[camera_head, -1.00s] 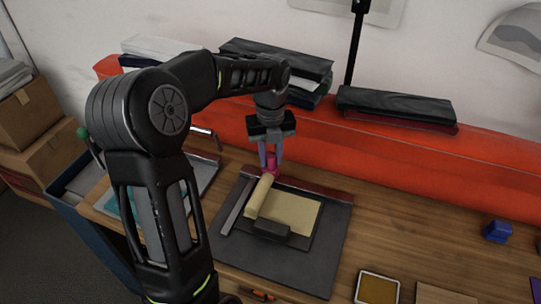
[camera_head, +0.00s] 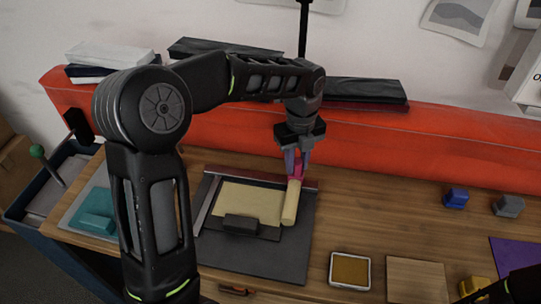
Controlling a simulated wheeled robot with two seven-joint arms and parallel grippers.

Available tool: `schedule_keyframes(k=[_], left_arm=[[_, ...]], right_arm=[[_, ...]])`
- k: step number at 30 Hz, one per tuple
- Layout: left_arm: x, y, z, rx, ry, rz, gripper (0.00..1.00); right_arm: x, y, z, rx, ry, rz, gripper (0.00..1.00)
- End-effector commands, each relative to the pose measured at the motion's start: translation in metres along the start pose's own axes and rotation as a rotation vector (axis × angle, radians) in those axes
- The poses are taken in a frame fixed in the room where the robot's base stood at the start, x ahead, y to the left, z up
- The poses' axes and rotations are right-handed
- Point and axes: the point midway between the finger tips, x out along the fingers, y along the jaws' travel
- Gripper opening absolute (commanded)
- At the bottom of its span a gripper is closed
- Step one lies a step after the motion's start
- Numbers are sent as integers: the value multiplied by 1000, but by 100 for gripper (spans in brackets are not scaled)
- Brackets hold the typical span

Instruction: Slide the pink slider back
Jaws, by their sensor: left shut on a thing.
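The pink slider (camera_head: 295,171) sits near the right end of the dark red rail (camera_head: 240,174) at the back of the grey board (camera_head: 275,258). My left gripper (camera_head: 295,162) comes down from above and is shut on the slider, its fingers on either side. A cream roller (camera_head: 290,204) extends forward from the slider over the board's right part. To its left lies a cream sheet (camera_head: 245,199) with a dark block (camera_head: 240,224) at its front edge.
An ink pad (camera_head: 350,269) and a wooden square (camera_head: 415,279) lie right of the board. Blue (camera_head: 456,197) and grey (camera_head: 509,206) blocks stand farther right. A long red-orange bolster (camera_head: 400,142) runs behind.

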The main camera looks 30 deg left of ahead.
Motion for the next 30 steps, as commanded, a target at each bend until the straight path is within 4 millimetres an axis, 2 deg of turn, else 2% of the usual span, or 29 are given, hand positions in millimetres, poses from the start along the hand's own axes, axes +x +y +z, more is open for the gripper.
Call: schedule_keyframes(k=[3,6,16,17,24,30], left_arm=[[-1,-14,-9,2,1,-1,0],[-1,-19,-12,1,0,-1,0],[-1,-20,-13,0,0,-2,0],[-1,-20,-13,0,0,-2,26],[0,-20,-13,0,0,-1,46],[0,-20,-13,0,0,-1,47]], right_arm=[[-2,0,0,1,-1,1,36],[-2,-1,0,1,-1,1,36],[-2,0,0,1,-1,1,36],[-2,0,0,1,-1,1,36],[-2,-1,0,1,-1,1,36],[-2,-1,0,1,-1,1,36]])
